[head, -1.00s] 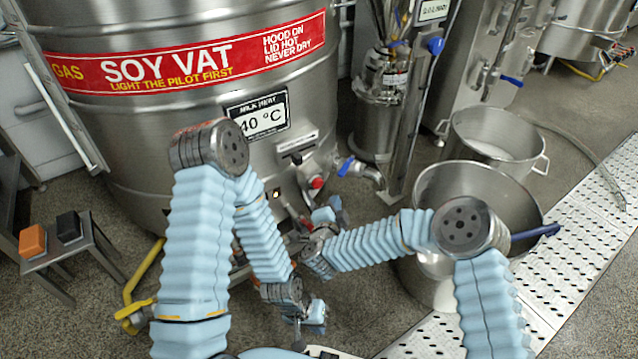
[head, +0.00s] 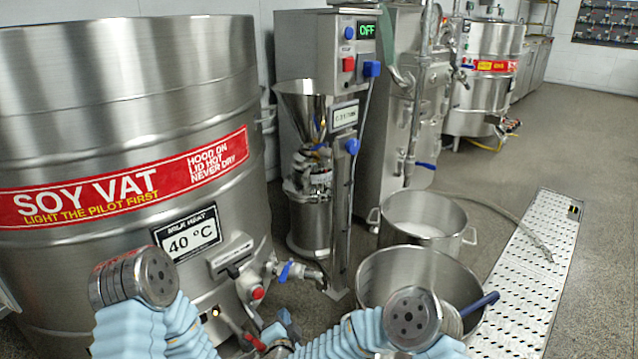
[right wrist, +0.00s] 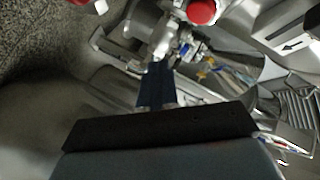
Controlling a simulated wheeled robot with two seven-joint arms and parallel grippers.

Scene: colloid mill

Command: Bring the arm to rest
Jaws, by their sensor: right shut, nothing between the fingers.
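The vat's blue-handled tap (head: 290,271) and red button (head: 258,293) are close to my right gripper. The colloid mill (head: 318,200), its display reading OFF, stands behind. A blue handle (head: 480,304) lies over the pot's rim.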

